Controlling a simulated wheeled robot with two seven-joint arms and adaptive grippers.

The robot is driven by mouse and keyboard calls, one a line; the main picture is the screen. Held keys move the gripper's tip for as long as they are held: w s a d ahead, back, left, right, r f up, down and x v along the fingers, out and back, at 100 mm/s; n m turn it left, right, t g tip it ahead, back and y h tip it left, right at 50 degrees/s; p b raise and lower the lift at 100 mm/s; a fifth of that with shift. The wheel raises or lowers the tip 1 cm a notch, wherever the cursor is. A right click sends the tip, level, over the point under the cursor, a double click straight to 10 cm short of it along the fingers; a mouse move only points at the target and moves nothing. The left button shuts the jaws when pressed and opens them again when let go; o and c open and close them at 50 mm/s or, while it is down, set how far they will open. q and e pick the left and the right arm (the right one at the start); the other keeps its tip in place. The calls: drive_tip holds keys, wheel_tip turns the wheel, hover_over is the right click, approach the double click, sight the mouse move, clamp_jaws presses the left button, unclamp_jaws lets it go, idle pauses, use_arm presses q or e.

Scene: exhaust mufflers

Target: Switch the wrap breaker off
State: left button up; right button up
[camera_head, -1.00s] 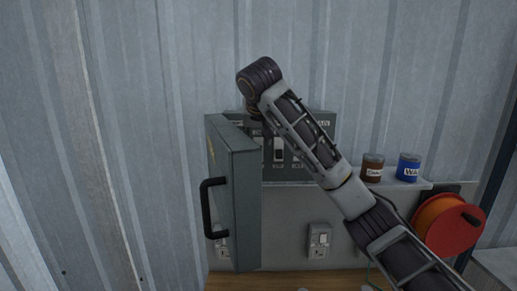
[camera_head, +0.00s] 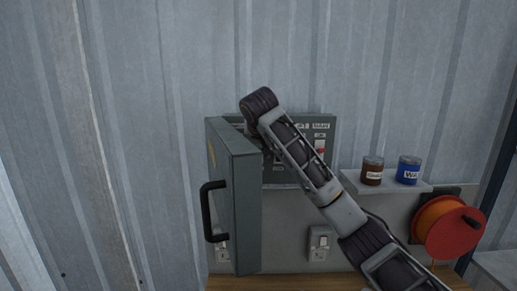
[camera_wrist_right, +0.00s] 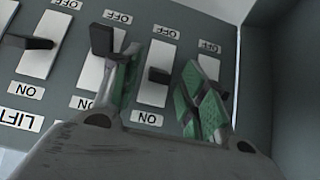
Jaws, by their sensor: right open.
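The breaker panel (camera_head: 328,165) is on the wall in the head view, mostly behind my right arm. In the right wrist view it appears upside down, with white breaker plates and black levers between OFF and ON labels. My right gripper (camera_wrist_right: 159,72) is open, its green-padded fingers close over the plates. One black lever (camera_wrist_right: 158,76) shows between the fingers; another black lever (camera_wrist_right: 103,40) stands beside the left finger's tip. I cannot tell whether the fingers touch a lever. A LIFT label (camera_wrist_right: 18,119) is readable; no wrap label is legible. My left gripper is out of view.
The panel's grey door (camera_head: 243,210) stands open on the left, with a black handle (camera_head: 206,210). A red switch (camera_head: 320,147) is under the MAIN label. A brown can (camera_head: 372,172) and blue can (camera_head: 409,171) stand on a shelf, above a red-orange reel (camera_head: 447,227).

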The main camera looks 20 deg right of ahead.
drive_tip(key=shift+c, duration=0.4)
clamp_jaws()
